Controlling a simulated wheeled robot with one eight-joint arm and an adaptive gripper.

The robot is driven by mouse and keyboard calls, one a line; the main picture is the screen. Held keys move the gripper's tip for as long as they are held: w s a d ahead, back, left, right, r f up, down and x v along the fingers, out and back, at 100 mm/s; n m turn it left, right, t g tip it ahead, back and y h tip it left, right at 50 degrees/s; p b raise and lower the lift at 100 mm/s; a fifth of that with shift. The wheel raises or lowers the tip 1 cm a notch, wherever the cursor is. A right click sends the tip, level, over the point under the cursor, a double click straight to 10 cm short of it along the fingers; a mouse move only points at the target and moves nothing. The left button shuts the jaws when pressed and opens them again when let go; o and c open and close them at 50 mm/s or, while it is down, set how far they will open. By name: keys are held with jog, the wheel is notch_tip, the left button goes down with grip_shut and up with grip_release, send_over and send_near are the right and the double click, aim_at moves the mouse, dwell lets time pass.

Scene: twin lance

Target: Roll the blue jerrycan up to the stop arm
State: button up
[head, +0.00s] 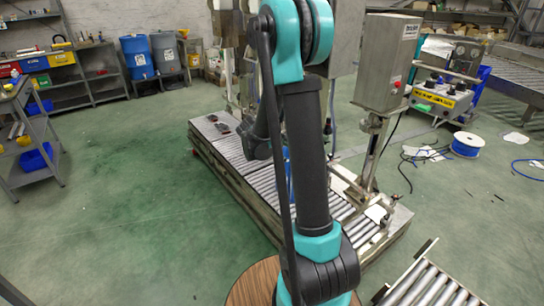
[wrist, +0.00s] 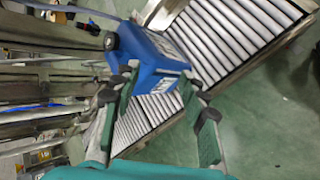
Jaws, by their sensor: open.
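The blue jerrycan (wrist: 150,50) is in the wrist view, on the roller conveyor (wrist: 225,40), with a white label on its side and a dark cap at its left corner. My gripper (wrist: 157,80) is open, its two green and black fingers pointing at the jerrycan. The fingertips overlap its near edge in the picture; I cannot tell whether they touch it. In the head view my arm hides most of the jerrycan, and only a sliver of blue (head: 288,165) shows beside the arm. I cannot make out the stop arm clearly in either view.
The conveyor (head: 232,172) runs from back left to front right under a steel filling machine (head: 388,62). A second roller section (head: 430,288) lies at the front right. A cable reel (head: 467,144) and loose cables lie on the right. Green floor is clear at left.

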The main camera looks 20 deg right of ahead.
jog(key=w+f+n+t+h, duration=0.1)
jog(key=w+f+n+h, duration=0.35)
jog(key=w+f, duration=0.35)
jog(key=w+f+n+t+h, duration=0.1)
jog(key=w+f+n+h, duration=0.4)
jog(key=w, duration=0.5)
jog(key=shift+n+y, duration=0.35)
jog(key=shift+y, duration=0.1)
jog(key=x, duration=1.7)
jog(key=shift+w+f, duration=0.1)
jog(key=shift+w, duration=0.1)
grip_shut()
